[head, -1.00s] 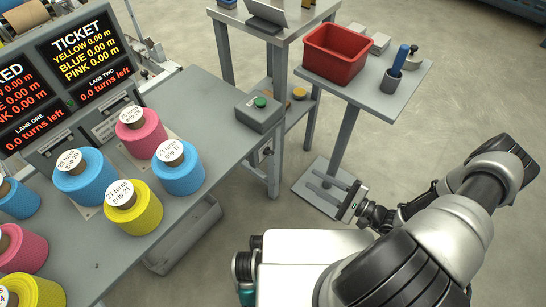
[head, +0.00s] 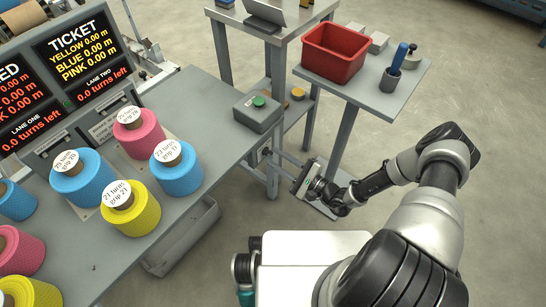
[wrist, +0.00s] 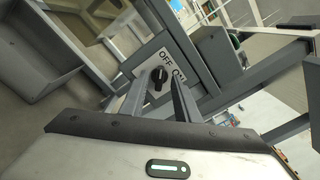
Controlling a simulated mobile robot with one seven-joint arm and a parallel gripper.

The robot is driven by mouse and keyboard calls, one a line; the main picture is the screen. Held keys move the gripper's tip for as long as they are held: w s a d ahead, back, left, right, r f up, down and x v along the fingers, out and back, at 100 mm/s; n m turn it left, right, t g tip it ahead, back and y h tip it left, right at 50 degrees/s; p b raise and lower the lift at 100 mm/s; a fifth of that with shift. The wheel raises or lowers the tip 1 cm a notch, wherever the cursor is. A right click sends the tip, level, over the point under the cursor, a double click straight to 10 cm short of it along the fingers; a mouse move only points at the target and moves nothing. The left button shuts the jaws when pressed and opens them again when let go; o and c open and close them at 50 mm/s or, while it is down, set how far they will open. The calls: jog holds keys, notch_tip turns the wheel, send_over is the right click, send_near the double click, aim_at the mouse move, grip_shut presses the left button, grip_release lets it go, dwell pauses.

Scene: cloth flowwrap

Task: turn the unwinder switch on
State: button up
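The unwinder switch is a black rotary knob (wrist: 158,77) on a pale plate (wrist: 150,62) marked OFF, with a second label to its right partly hidden by a finger. I cannot tell for sure which label the knob points to. In the head view the switch plate (head: 265,153) shows small under the bench's right edge. My gripper (head: 283,165) is to the right of it, pointing at it. In the wrist view my gripper (wrist: 157,92) is open and empty, its fingers on either side of the knob in the picture, seemingly short of it.
The bench (head: 205,115) holds yellow, blue and pink rolls and a grey box with a green button (head: 259,101). Bench legs (head: 273,170) stand close to my gripper. A side stand (head: 395,98) carries a red bin (head: 334,52). The floor to the right is clear.

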jog(key=shift+x, duration=1.05)
jog(key=shift+d, duration=0.1)
grip_shut()
